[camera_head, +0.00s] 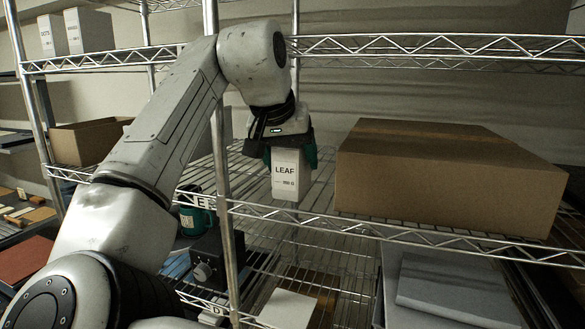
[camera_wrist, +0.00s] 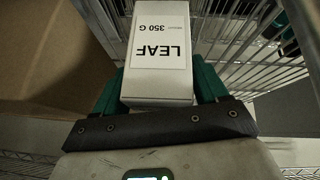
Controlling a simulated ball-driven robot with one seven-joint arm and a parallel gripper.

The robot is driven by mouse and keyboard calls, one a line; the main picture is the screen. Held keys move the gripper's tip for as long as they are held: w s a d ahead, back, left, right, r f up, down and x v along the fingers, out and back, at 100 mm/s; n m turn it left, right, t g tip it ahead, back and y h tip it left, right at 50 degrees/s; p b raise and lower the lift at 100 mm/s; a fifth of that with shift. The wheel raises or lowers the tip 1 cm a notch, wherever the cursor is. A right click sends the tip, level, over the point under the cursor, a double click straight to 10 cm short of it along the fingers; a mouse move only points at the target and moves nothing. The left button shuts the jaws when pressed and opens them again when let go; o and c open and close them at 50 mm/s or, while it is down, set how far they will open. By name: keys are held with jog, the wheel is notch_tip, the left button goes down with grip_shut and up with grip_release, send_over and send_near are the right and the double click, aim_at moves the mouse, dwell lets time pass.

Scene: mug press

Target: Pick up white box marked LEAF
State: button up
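The white box marked LEAF (camera_head: 285,176) is upright on or just above the wire shelf, near its front rail; I cannot tell if its base touches. It also shows in the wrist view (camera_wrist: 158,60) with the label "LEAF 350 G" upside down. My gripper (camera_head: 290,157) is over the box from above, with a green finger on each side of it. In the wrist view the fingers (camera_wrist: 158,90) lie close against both sides of the box, shut on its upper part.
A large brown carton (camera_head: 440,180) stands right of the box. A metal post (camera_head: 220,150) rises at left. A green mug (camera_head: 196,216) and a dark device (camera_head: 212,262) are on the level below. An upper shelf rail (camera_head: 430,45) runs above.

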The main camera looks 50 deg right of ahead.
jog(key=c, duration=1)
jog(key=shift+b, duration=0.4)
